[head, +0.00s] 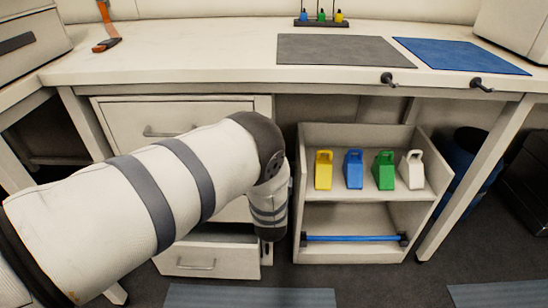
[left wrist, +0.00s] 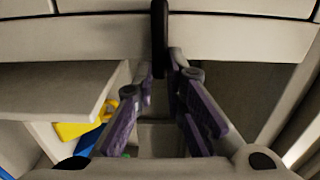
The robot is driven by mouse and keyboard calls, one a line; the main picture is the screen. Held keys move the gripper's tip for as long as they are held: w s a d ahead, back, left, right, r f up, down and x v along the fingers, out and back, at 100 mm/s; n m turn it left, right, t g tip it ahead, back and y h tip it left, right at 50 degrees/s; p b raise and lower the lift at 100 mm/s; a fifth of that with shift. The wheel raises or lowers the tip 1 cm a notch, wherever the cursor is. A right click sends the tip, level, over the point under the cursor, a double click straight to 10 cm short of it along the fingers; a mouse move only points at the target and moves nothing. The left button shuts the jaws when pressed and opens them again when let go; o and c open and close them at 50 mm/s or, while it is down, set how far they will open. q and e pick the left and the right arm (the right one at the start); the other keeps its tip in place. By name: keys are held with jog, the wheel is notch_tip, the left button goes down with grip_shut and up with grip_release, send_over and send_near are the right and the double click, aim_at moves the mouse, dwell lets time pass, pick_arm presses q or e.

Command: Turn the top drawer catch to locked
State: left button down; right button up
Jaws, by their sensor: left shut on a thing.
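The top drawer (head: 120,118) is closed under the bench, with a bar handle (head: 165,131). My left arm covers its right part in the head view, so its catch is hidden there. In the left wrist view, my left gripper (left wrist: 160,78) has its purple fingers closed together at the tips on a dark upright lever (left wrist: 159,30), which looks like the catch. The lever stands against a pale panel edge. I cannot tell from its angle whether it is locked. My right gripper is in neither view.
A lower drawer (head: 197,266) stands pulled out below my arm.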

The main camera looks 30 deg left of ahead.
pick_arm(q)
jog(key=shift+s+f, duration=0.1)
dwell(0.4)
jog(key=c, duration=1.6)
grip_release()
jog(key=shift+c, duration=0.2)
jog(key=v, duration=1.2)
jog(key=shift+s+a, duration=0.1)
